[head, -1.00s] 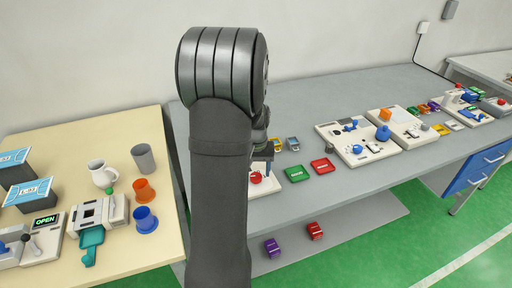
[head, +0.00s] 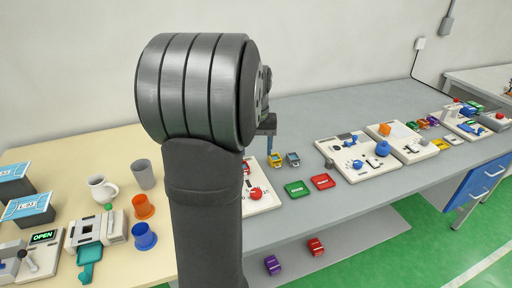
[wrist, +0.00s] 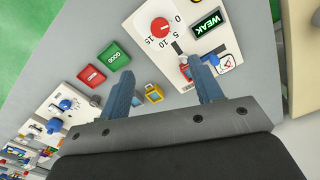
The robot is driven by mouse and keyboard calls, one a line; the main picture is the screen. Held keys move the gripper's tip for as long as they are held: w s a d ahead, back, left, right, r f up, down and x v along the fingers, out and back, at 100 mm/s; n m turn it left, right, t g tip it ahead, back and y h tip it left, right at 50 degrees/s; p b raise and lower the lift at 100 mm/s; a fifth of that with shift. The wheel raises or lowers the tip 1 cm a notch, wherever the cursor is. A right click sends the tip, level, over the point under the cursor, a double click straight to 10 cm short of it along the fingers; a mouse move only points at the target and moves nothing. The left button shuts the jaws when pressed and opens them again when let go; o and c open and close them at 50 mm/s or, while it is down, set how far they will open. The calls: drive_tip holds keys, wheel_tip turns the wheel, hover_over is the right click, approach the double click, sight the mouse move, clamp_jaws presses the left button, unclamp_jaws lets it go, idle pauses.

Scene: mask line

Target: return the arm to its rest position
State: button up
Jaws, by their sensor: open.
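My arm stands upright in the middle of the head view, its large grey joint near the camera. My gripper shows in the wrist view (wrist: 165,90), with two blue-grey fingers spread apart and nothing between them. It is above the grey table (wrist: 140,20), over the area beside a white panel with a red dial (wrist: 160,28) and a "WEAK" display (wrist: 207,24). In the head view the gripper is mostly hidden behind my arm; a blue-grey finger (head: 269,143) shows right of the joint.
Green (head: 298,189) and red (head: 322,181) trays, a yellow-framed block (head: 275,160) and a grey-blue block (head: 293,159) lie on the grey table. White panels with blue knobs (head: 357,157) stand right. The cream table (head: 70,150) at left holds a mug (head: 103,190) and cups.

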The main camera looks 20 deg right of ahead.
drive_tip(key=shift+f, duration=0.1)
wheel_tip(320, 180, down, 17)
drive_tip(key=shift+f, duration=0.2)
idle(0.6)
drive_tip(key=shift+r, duration=0.1)
